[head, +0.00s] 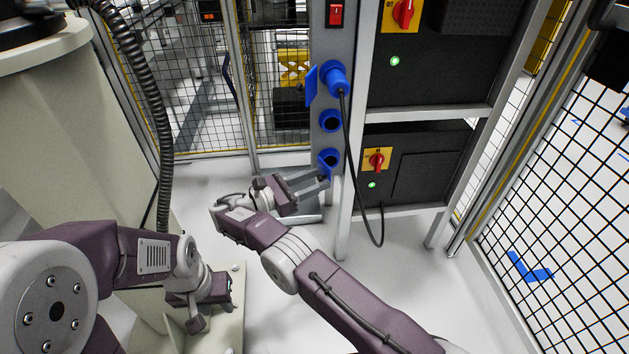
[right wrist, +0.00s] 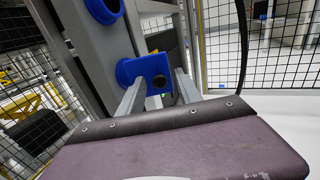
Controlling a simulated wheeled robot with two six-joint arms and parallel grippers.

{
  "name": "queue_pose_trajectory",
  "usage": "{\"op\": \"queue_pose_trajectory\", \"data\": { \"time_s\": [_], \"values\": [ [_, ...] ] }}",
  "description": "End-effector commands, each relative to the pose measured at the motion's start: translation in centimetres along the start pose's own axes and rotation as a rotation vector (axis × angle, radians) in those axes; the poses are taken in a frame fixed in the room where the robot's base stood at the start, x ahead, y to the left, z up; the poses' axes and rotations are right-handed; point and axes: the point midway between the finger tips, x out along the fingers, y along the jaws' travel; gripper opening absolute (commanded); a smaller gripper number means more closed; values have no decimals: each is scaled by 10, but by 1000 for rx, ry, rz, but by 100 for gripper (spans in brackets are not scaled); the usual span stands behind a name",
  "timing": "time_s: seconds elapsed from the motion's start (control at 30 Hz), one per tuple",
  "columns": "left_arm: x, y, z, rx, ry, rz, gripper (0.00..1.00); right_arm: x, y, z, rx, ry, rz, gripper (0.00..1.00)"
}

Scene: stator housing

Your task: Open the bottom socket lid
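The bottom socket (head: 331,158) is blue and sits lowest on a grey post. Its dark opening seems to show in the head view, with the blue lid (right wrist: 146,68) angled out from it. How far the lid stands open I cannot tell. Contact with the lid is not clear. My left gripper (head: 200,310) is low at the left, far from the sockets; its fingers are unclear.
Above are a middle blue socket (head: 330,120) and a top socket holding a blue plug (head: 334,78). The plug's black cable (head: 352,170) hangs just right of the bottom socket. Black cabinets (head: 425,160) stand right of the post. A mesh fence (head: 560,170) closes the right side.

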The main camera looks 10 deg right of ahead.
Motion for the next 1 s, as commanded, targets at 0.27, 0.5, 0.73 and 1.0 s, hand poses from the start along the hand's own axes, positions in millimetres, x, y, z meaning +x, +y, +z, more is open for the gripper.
{"op": "queue_pose_trajectory", "data": {
  "time_s": [0.27, 0.5, 0.73, 1.0],
  "values": [
    [-8, 0, -1, 0, 0, 0, 36, 0, 0, 11, 1, 0, 1, 41],
    [-38, 1, -4, 0, 0, 0, 36, 2, -2, 49, -3, -1, 0, 41],
    [-57, 1, -6, 0, 0, 0, 36, 10, -18, 59, -3, -1, 0, 41],
    [-83, 2, -9, 0, 0, 0, 36, 28, -51, 82, -2, -1, -1, 41]
  ]
}}
